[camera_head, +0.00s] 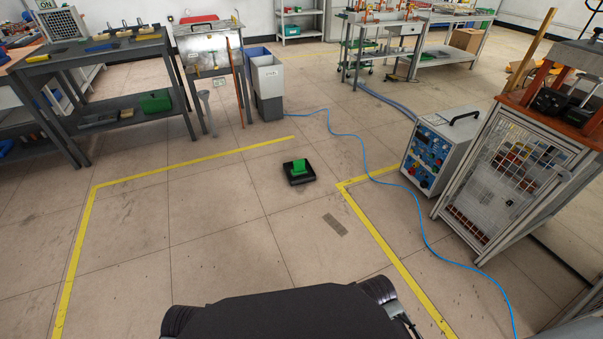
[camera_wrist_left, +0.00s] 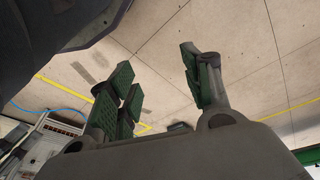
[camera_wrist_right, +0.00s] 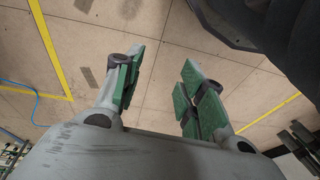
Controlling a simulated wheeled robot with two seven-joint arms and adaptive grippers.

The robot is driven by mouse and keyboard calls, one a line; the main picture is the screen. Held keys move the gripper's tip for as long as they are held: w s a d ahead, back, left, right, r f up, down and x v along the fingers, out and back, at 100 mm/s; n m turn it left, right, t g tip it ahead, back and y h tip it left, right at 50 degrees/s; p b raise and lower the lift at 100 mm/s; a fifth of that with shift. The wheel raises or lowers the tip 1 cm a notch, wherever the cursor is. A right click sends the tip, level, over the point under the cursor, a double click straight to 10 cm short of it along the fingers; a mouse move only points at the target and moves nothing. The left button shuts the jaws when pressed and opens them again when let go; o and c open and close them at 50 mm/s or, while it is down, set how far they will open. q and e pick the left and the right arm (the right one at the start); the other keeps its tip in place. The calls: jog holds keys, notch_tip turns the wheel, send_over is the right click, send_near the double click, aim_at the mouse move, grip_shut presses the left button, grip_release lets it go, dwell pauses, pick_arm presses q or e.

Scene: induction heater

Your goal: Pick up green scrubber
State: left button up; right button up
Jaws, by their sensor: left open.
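A small bright green block (camera_head: 299,167), which looks like the green scrubber, sits on a black square base (camera_head: 299,178) on the floor in the middle of the head view. It is well ahead of my body and nothing touches it. My left gripper (camera_wrist_left: 158,65) shows in the left wrist view with its green-padded fingers apart and only floor between them. My right gripper (camera_wrist_right: 163,60) shows in the right wrist view, also open and empty. Neither gripper shows in the head view.
Yellow tape (camera_head: 192,161) marks the floor. A blue cable (camera_head: 417,205) runs from the bins (camera_head: 265,75) past the blue-fronted machine (camera_head: 436,150) on the right. A grey workbench (camera_head: 95,60) stands back left. A mesh-sided cabinet (camera_head: 500,165) stands right. The floor around the block is clear.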

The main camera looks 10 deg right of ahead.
pick_arm(q)
jog(key=shift+f+p, duration=0.15)
jog(key=shift+p, duration=0.35)
pick_arm(e)
jog(key=shift+f, duration=0.15)
